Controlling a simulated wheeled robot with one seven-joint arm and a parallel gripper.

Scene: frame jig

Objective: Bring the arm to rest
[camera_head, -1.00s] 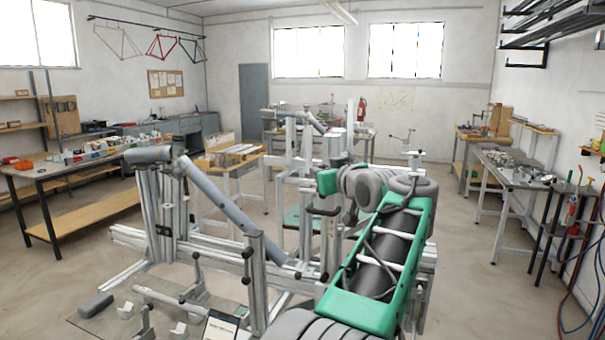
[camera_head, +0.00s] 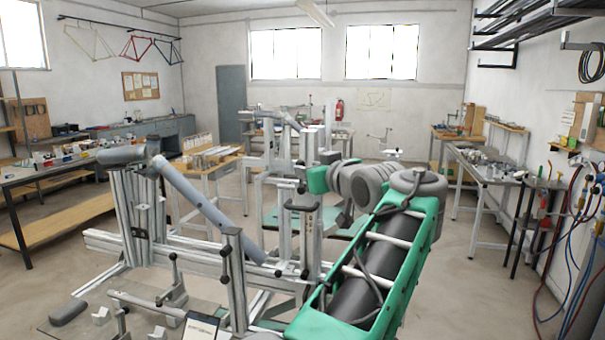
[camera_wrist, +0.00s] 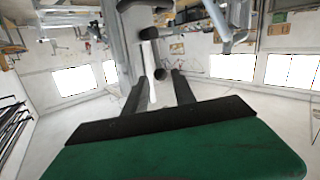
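My gripper (camera_wrist: 158,78) shows in the wrist view with two dark fingers standing apart on a black bar and green body. I see nothing held between them; a pale jig post shows behind the gap. In the head view my green and grey arm is raised and bent at the right of the jig, and its fingers cannot be made out. The frame jig (camera_head: 190,246) is a stand of silver profiles. A grey-blue tube (camera_head: 205,205) slopes down to the right on it, with a wider grey tube piece (camera_head: 122,154) at its upper left.
A second silver stand (camera_head: 290,165) stands behind the jig. Benches with parts line the left (camera_head: 60,164) and the right (camera_head: 490,172). A tool stand (camera_head: 535,205) and hanging hoses are at the far right. The floor (camera_head: 455,270) is open between my arm and the right bench.

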